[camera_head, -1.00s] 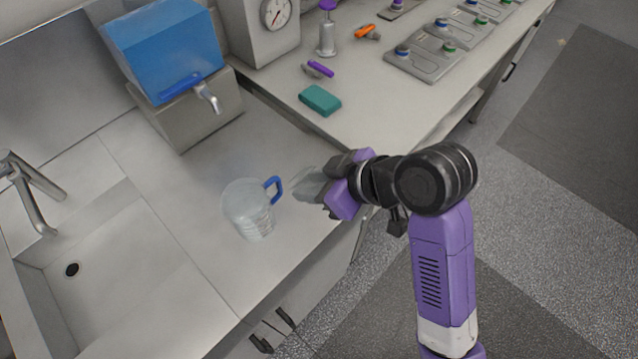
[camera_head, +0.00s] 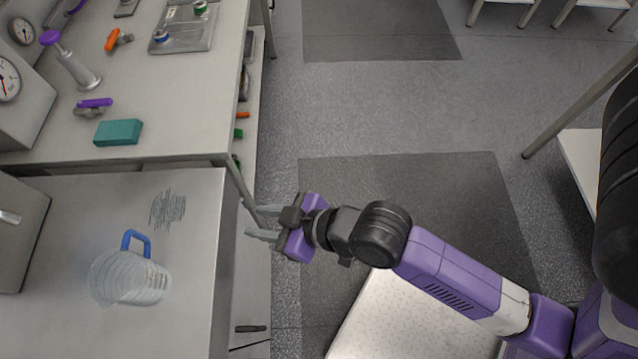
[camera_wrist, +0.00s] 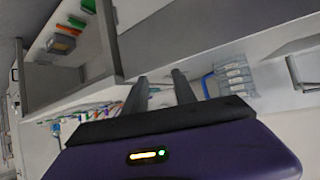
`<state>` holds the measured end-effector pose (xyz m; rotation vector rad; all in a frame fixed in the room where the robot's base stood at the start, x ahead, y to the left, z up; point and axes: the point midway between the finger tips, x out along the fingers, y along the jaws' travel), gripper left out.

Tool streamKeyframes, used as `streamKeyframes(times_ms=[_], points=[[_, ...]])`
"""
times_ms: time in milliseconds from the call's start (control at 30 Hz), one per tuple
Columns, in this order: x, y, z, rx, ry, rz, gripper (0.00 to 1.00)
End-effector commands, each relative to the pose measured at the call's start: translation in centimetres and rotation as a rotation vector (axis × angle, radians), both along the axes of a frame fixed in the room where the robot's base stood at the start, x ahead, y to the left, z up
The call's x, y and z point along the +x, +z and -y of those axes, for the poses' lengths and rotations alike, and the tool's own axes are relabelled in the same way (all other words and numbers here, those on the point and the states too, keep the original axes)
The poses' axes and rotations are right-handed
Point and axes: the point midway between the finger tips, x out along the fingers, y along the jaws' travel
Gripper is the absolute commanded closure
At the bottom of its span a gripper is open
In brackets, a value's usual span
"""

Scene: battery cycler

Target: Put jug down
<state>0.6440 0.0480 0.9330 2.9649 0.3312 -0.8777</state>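The clear jug (camera_head: 130,278) with a blue handle stands upright on the grey counter (camera_head: 195,200) at the lower left of the head view. Its handle points to the back of the counter. My gripper (camera_head: 256,222) is to the right of the counter edge, over the floor side, well apart from the jug. Its two fingers are spread with a gap between them and nothing in it. In the wrist view the fingers (camera_wrist: 160,92) point toward the counter, and the jug (camera_wrist: 234,76) shows beyond them to the right.
A blocky grey housing (camera_head: 18,225) is left of the jug. The floor (camera_head: 400,110) to the right is open.

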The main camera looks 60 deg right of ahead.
Motion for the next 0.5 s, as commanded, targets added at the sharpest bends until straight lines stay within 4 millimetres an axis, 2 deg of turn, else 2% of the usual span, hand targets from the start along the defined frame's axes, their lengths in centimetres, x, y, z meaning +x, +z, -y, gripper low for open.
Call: streamKeyframes(times_ms=[33,167,300,500], points=[[-2.1,-0.3,0.8,-0.001,-0.036,0.009,0.67],[-6.2,0.6,2.6,-0.003,-0.116,0.073,0.67],[-10.6,2.6,4.0,-0.008,-0.176,0.147,0.67],[-15.5,6.5,4.8,-0.005,-0.212,0.244,0.67]])
